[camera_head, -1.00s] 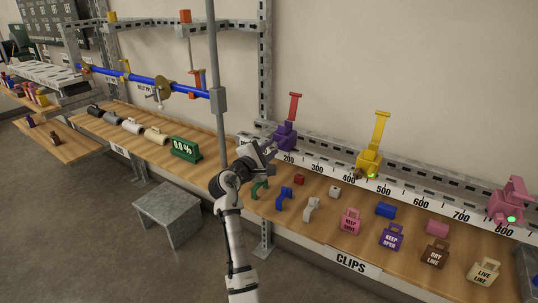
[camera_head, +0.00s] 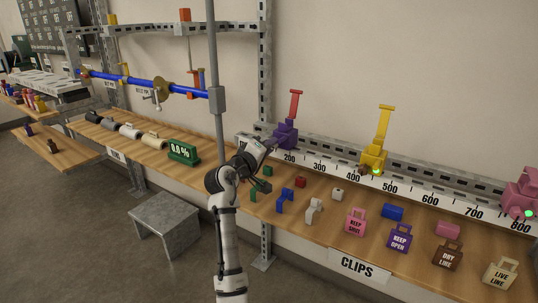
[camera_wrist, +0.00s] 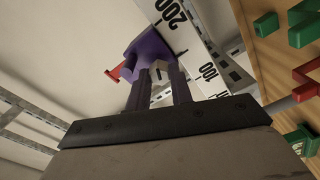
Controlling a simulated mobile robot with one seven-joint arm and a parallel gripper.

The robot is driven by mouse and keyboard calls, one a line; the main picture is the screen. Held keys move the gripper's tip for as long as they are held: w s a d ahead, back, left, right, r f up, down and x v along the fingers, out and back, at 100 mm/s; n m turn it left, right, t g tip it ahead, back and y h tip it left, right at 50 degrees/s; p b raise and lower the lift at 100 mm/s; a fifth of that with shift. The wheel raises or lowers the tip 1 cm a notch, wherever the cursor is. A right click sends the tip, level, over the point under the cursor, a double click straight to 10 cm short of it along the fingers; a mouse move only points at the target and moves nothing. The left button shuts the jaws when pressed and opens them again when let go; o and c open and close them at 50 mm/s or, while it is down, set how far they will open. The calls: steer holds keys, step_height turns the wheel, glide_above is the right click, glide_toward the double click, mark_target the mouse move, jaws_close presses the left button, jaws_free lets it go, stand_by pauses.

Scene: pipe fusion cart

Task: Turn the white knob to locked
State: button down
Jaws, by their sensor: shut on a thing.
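A purple clamp (camera_head: 285,135) with a raised red handle (camera_head: 294,104) stands on the numbered rail near the 200 mark. The clamp also shows in the wrist view (camera_wrist: 147,48), straight ahead of my gripper. The small white knob (camera_wrist: 159,70) sits on the clamp's near side, between my fingertips. My gripper (camera_wrist: 160,78) is shut on it, one finger on each side. In the head view my gripper (camera_head: 267,144) reaches the clamp from the left, and the knob is hidden there. I cannot read any locked marking.
A yellow clamp (camera_head: 373,155) and a pink clamp (camera_head: 522,200), each with a green light, stand farther right on the rail. Clips and labelled tags, such as a pink tag (camera_head: 355,222), lie on the wooden shelf (camera_head: 310,236).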

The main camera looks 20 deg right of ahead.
steer(key=m+b, duration=0.7)
steer(key=m, duration=0.4)
steer(key=shift+m, duration=0.3)
stand_by(0.4)
steer(key=c, duration=1.2)
jaws_free()
steer(key=shift+c, duration=0.2)
steer(key=b+v, duration=0.1)
steer(key=v, duration=1.3)
steer(key=shift+d, duration=0.1)
